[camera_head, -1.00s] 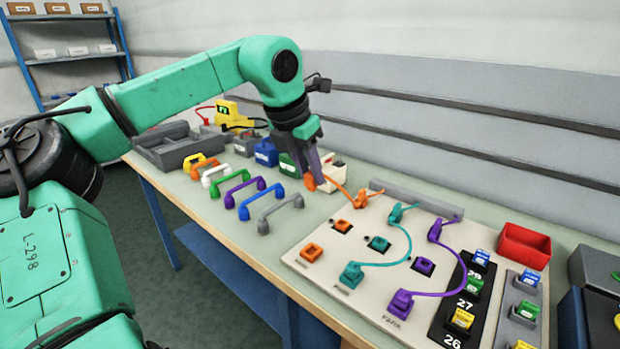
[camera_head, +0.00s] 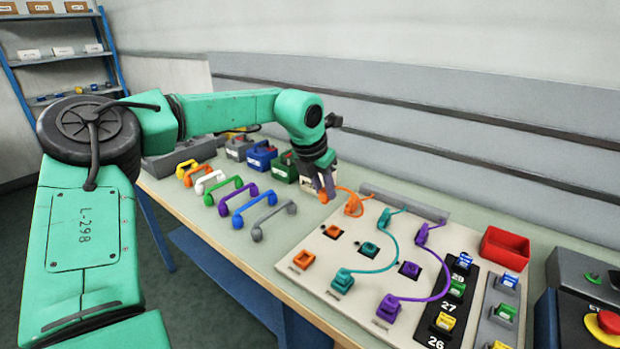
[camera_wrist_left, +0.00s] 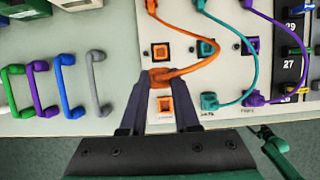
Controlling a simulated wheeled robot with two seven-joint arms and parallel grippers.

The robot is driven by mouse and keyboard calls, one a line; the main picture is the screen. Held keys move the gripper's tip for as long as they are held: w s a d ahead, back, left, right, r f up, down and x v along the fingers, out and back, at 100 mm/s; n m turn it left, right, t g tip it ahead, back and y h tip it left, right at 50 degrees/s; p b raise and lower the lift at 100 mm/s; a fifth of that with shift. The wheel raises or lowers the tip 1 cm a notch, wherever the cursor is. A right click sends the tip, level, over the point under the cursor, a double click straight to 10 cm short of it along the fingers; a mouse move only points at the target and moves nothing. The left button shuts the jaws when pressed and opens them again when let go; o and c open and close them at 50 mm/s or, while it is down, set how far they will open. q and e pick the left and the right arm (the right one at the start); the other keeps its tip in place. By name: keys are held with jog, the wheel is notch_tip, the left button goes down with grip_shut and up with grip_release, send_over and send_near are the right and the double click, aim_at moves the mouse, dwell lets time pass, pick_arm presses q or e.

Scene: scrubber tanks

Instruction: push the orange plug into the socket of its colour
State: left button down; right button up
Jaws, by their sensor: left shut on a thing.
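My left gripper (camera_head: 321,190) is shut on the orange plug (camera_head: 323,197), held above the back left part of the pale socket board (camera_head: 318,284). An orange cable (camera_head: 341,190) runs from the plug to its fixed end at the board's back. The wrist view shows the plug (camera_wrist_left: 160,75) between the fingertips, between two orange-rimmed sockets.
A teal plug (camera_head: 343,281) and a purple plug (camera_head: 388,308) sit at the board's front with cables looping back. Coloured handles (camera_head: 240,203) stand to the left. A red bin (camera_head: 505,248) and numbered black strip (camera_head: 447,318) lie right.

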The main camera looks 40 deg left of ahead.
pick_arm(q)
jog(key=w+p, duration=0.1)
jog(key=w, duration=0.4)
notch_tip(320, 180, down, 11)
jog(key=b, duration=0.9)
jog(key=shift+s, duration=0.15)
jog(key=shift+r, duration=0.15)
dwell(0.5)
dwell(0.5)
